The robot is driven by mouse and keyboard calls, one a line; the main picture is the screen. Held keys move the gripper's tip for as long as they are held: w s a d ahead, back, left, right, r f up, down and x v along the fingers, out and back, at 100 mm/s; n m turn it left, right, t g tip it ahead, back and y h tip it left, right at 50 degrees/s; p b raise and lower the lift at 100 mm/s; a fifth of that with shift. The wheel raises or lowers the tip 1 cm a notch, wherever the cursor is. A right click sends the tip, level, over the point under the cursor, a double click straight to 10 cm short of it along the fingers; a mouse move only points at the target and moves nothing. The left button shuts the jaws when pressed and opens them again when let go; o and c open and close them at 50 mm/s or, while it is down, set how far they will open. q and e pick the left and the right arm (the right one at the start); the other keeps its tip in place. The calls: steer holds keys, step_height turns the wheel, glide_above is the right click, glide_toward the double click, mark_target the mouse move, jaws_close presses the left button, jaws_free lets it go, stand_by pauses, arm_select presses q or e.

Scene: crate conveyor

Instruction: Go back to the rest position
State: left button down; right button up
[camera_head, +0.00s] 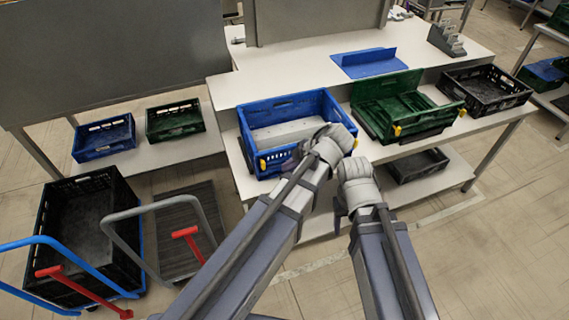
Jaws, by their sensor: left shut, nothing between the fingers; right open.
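My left gripper (303,150) is at the near right part of the blue crate (290,106), over its front edge. Its fingers are small and partly hidden by my own wrist; it is shut and empty. My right gripper (338,209) is lower and to the right, in front of the table's front edge. It is open, with nothing seen in it. The blue crate stands on the white table (223,92) and looks empty inside, with a pale grey floor or insert.
A green crate (370,122) and a black crate (513,94) stand right of the blue one. A blue tray (370,62) lies behind. A shelf at left holds a blue crate (103,150) and a dark green crate (174,134). Trolleys, one bearing black crates (112,180), stand at lower left.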

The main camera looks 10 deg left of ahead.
stand_by(0.5)
arm_select(q)
steer(key=s+a+f+m+g+h, duration=0.1)
steer(key=s+a+f+m+h, duration=0.2)
steer(key=m, duration=0.9)
steer(key=s+a+f+m+h, duration=0.1)
steer(key=s+m+h, duration=0.35)
steer(key=m, duration=0.65)
steer(key=s+d+m+g+y, duration=0.1)
steer(key=s+d+m, duration=0.3)
steer(key=d, duration=0.7)
steer(key=shift+s+d+f+y, duration=0.15)
steer(key=shift+s+d+y, duration=0.2)
steer(key=shift+s, duration=0.65)
